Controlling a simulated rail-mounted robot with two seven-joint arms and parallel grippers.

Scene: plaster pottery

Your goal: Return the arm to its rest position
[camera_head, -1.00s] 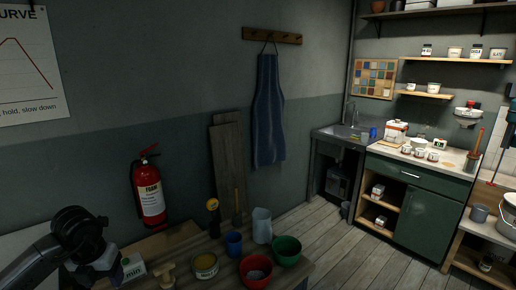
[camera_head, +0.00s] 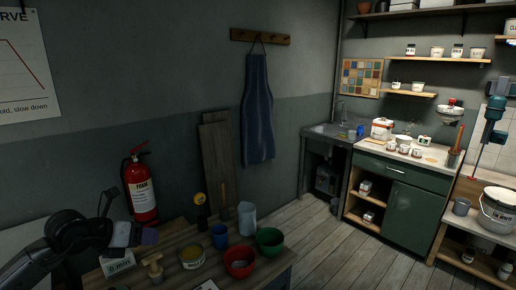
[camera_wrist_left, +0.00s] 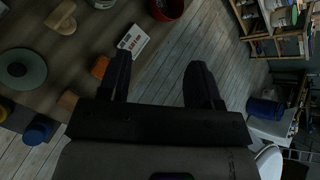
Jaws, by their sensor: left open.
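My left arm comes in at the lower left of the head view. Its dark left gripper (camera_head: 112,218) is above the near left end of the wooden table (camera_head: 208,262), partly lost in shadow. In the left wrist view the two black fingers (camera_wrist_left: 161,82) stand wide apart. Nothing is between them but floorboards and the table edge far below. My right arm does not show.
The table holds a red bowl (camera_head: 239,262), a green bowl (camera_head: 270,241), a blue cup (camera_head: 220,236), a pale jug (camera_head: 247,217) and a yellow-labelled tin (camera_head: 192,257). A fire extinguisher (camera_head: 142,190) hangs behind. Open floor (camera_head: 330,245) lies right of the table.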

